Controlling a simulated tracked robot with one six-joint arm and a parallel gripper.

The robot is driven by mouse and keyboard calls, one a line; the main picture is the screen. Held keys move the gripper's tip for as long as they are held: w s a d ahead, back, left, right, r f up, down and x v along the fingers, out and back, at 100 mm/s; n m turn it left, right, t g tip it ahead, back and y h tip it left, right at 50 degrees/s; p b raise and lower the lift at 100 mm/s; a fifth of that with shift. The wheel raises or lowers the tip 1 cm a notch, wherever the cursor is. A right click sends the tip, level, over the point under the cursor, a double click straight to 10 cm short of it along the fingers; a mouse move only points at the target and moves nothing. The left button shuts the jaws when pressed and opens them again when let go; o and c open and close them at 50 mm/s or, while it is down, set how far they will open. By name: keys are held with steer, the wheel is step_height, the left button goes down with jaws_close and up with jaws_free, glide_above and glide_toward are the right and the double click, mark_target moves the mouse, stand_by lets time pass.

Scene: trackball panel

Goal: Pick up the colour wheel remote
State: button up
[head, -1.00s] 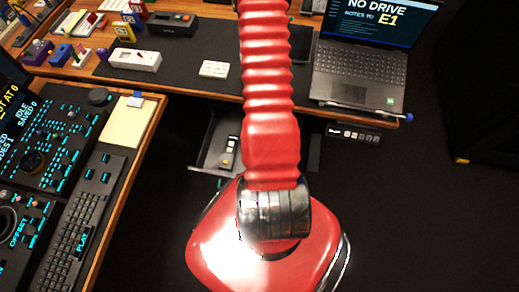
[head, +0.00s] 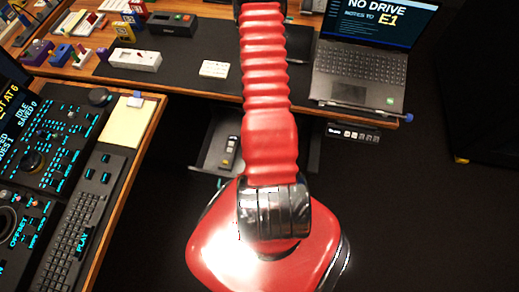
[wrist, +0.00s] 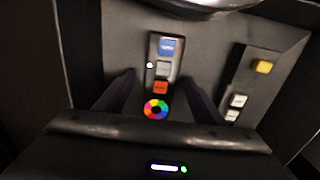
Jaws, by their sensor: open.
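The colour wheel remote (wrist: 161,72) is a slim dark remote with blue, grey and orange buttons and a rainbow ring at its near end. It lies in the middle of the wrist view on a grey surface. My gripper (wrist: 163,80) is open, with one dark finger on each side of the remote's ring end. I cannot tell how far above the remote the fingers are. In the head view my red arm covers the gripper, and I cannot make out the colour wheel remote there.
A second dark device (wrist: 246,86) with a yellow button and white buttons lies right of the remote. In the head view an open drawer (head: 210,160) under the desk holds a small dark device (head: 230,152). A laptop (head: 360,75) sits on the desk above, near its right edge.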

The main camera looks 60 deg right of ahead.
steer(key=shift+c, duration=0.3)
steer(key=c, duration=1.1)
steer(key=shift+r, duration=0.2)
steer(key=shift+r, duration=4.8)
